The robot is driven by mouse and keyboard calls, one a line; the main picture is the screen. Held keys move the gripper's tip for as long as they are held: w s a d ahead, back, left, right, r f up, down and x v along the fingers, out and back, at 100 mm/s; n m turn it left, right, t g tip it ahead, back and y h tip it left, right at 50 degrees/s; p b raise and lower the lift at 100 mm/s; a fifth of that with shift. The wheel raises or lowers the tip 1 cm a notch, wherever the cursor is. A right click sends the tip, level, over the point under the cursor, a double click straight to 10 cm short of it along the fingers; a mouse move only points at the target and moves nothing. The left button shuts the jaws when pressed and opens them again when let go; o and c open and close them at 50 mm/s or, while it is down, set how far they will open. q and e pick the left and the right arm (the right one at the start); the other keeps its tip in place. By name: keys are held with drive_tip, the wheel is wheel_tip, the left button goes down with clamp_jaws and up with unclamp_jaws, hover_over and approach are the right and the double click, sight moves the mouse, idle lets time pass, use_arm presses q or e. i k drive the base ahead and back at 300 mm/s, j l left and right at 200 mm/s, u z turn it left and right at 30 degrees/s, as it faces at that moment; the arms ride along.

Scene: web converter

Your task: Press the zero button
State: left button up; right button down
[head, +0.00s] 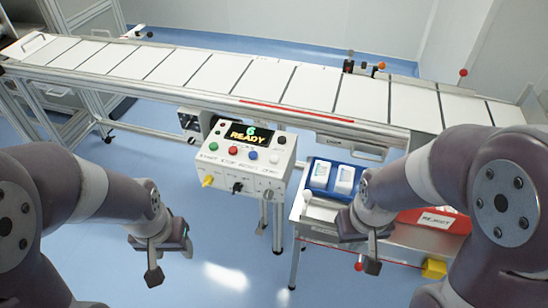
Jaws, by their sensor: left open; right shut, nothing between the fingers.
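A white control box (245,172) stands in the middle, with a dark display (248,134) reading "6" and "READY". Below the display is a row of buttons: green (213,146), red (233,150), blue (253,154) and white (274,158). The labels are too small to read, so I cannot tell which button is zero. My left gripper (168,262) is open and empty, left of and below the box. My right gripper (366,263) is shut and empty, right of and below the box. Neither touches the box.
A long conveyor of white panels (305,88) runs behind the box. At the right, a side table holds a blue tray (319,171) with two white packs (344,178) and a red bin (408,217) labelled as reject.

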sight(273, 160)
drive_tip(key=z, duration=1.45)
drive_tip(key=i+j+z, duration=0.2)
drive_tip(key=j, duration=0.15)
drive_tip(key=j+z, duration=0.15)
drive_tip(key=j, duration=0.15)
drive_tip(key=i+j, duration=0.1)
drive_tip(key=j, duration=1.3)
drive_tip(key=i, duration=0.05)
